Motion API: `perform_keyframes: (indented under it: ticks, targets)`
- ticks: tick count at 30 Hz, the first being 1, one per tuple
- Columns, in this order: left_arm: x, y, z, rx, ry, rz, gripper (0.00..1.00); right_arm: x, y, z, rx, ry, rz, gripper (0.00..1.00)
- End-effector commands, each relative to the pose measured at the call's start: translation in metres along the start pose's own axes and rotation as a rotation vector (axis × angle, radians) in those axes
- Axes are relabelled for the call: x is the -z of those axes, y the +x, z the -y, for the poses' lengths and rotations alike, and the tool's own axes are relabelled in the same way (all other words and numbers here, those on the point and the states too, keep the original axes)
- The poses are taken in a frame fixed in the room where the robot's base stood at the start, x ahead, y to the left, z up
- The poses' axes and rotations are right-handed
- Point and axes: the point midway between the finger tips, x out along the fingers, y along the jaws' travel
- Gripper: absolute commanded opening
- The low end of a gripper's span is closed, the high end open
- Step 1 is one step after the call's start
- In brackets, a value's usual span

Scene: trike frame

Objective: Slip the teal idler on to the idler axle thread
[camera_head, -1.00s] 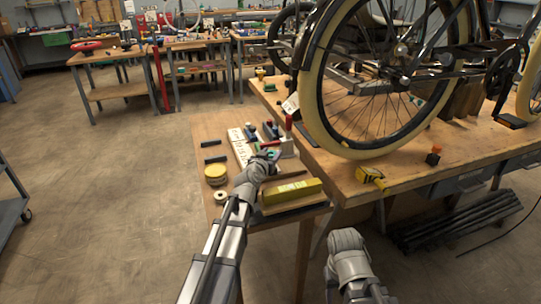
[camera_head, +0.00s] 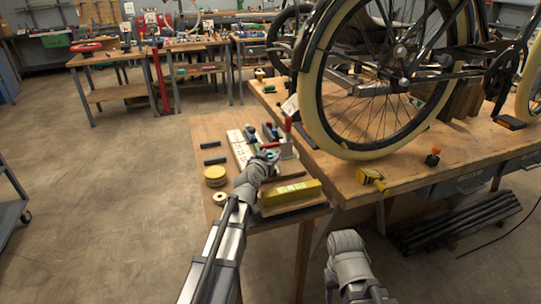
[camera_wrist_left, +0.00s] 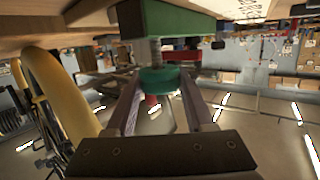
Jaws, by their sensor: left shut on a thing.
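My left gripper (camera_head: 270,157) is over the small wooden bench. In the left wrist view, its two fingers (camera_wrist_left: 160,88) are shut on the teal idler (camera_wrist_left: 159,80), a round teal ring. The idler axle thread (camera_wrist_left: 155,50), a short grey threaded stub, stands out from a green block (camera_wrist_left: 170,22). The idler is in line with the thread and meets its free end. I cannot tell how far the thread enters the bore. My right gripper's wrist shows at the lower right of the head view; its fingertips are hidden.
A yellow box (camera_head: 290,193) lies close to the right of my left arm. A red-handled clamp (camera_head: 288,135) stands behind. The bicycle wheel (camera_head: 380,80) rises over the larger bench.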

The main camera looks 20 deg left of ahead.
Motion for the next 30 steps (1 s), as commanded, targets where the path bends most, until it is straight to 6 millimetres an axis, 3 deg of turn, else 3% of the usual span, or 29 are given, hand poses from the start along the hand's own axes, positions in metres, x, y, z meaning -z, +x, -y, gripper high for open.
perform_keyframes:
  ticks: [30]
  targets:
    - [-0.0085,0.0013,-0.0009,0.000,0.000,0.000,0.00,0.0005,0.0086,0.0008,0.000,0.000,0.000,0.50]
